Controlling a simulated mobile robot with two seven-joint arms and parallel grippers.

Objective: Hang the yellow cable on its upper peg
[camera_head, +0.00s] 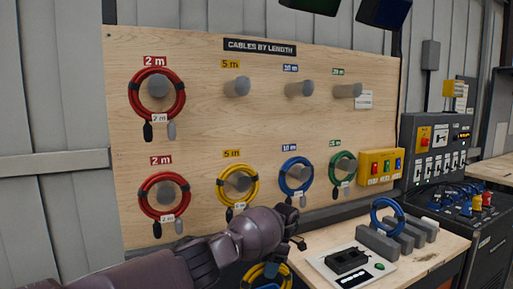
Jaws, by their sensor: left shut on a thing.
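One yellow cable (238,186) hangs coiled on the lower 5 m peg. The upper 5 m peg (237,87) is bare. Another yellow coil (263,272) shows low in the picture, below my left wrist and partly hidden by my arm. My left gripper (289,229) is in front of the board's lower edge, below the blue cable. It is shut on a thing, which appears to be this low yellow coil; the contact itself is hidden. My right gripper is not in view.
Red cables (160,97) hang on both 2 m pegs. A blue cable (295,175) and a green cable (343,168) hang on lower pegs; the upper 10 m peg (299,89) and 20 m peg (347,90) are bare. A table (424,262) at right holds a blue coil (387,213) on grey blocks.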

